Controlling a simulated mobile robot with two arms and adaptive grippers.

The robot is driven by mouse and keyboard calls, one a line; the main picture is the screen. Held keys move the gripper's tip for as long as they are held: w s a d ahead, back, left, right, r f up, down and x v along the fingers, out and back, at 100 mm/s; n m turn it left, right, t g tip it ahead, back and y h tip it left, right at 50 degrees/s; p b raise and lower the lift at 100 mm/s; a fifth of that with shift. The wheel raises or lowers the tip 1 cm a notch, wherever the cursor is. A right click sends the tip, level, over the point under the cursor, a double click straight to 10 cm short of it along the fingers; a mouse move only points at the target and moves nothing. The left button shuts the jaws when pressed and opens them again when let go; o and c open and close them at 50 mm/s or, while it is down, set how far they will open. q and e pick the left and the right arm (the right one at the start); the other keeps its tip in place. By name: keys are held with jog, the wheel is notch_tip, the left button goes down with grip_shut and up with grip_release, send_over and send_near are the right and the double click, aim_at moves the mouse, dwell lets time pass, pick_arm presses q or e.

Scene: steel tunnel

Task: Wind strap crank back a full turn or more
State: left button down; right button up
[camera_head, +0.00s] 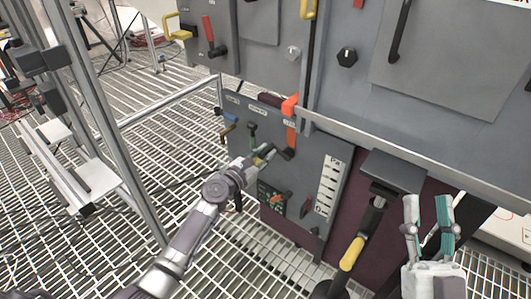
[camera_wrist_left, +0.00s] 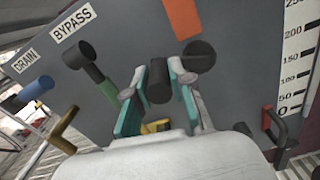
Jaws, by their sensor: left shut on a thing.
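The strap crank has a dark hub (camera_head: 287,153) just below the orange strap (camera_head: 291,105) on the grey panel. In the left wrist view the hub (camera_wrist_left: 198,58) sits under the strap (camera_wrist_left: 183,17), and the crank's dark round handle (camera_wrist_left: 158,84) is between the fingers. My left gripper (camera_head: 266,152) is shut on this handle; it also shows in the left wrist view (camera_wrist_left: 157,92). The join between handle and hub is hard to make out. My right gripper (camera_head: 430,222) is open and empty, fingers up, at the lower right.
Left of the crank are a green-and-black bypass lever (camera_wrist_left: 92,68), a blue-tipped drain lever (camera_wrist_left: 33,94) and a yellow lever (camera_wrist_left: 58,128). A white scale (camera_head: 330,188) and a red handle (camera_wrist_left: 273,122) are to the right. A yellow-gripped lever (camera_head: 352,253) stands between my arms.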

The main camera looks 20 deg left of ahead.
dwell(0.4)
pick_arm(q)
jog(key=c, duration=1)
grip_release()
jog(key=shift+s+f, duration=0.1)
jog(key=v, duration=1.2)
